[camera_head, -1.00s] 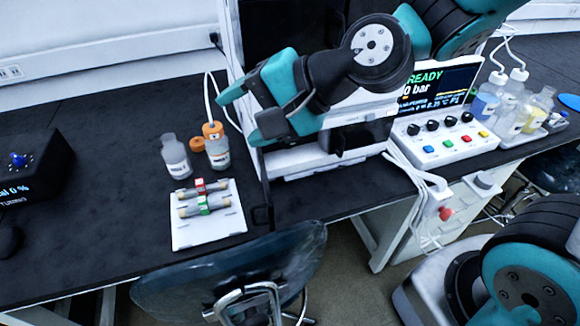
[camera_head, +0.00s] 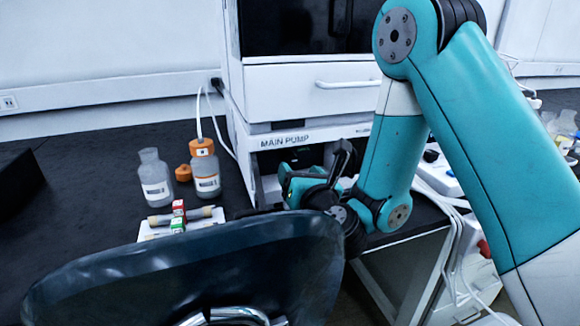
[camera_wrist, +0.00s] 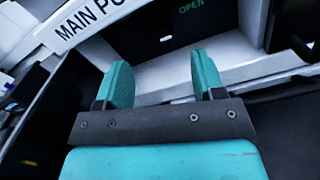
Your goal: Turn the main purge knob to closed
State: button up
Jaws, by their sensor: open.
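The main pump module shows its "MAIN PUMP" label (camera_head: 285,141) on a white front in the head view. The label strip also shows tilted at the upper left in the wrist view (camera_wrist: 88,17). In the wrist view a dark recess below the strip carries green "OPEN" lettering (camera_wrist: 191,6). I cannot make out the purge knob itself in either view. My gripper (camera_wrist: 163,62) has its two teal fingers spread apart with nothing between them, facing the pump front. In the head view my gripper and wrist are low in front of the pump's recess and hide part of it.
A dark chair back (camera_head: 200,270) stands close in front of the bench. A clear bottle (camera_head: 154,180) and an orange-capped bottle (camera_head: 206,170) stand left of the pump, with columns on a white tray (camera_head: 220,213). A drawer unit (camera_head: 310,88) sits above the pump.

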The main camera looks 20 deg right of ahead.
aim_at(291, 161)
jog(key=w+p, duration=0.2)
jog(key=w, duration=0.1)
jog(key=w+p, duration=0.1)
jog(key=shift+w+r, duration=0.15)
jog(key=shift+r, duration=0.2)
jog(key=shift+w+f+p, duration=0.3)
jog(key=shift+w+p, duration=0.45)
jog(key=shift+w, duration=0.2)
jog(key=c, duration=0.9)
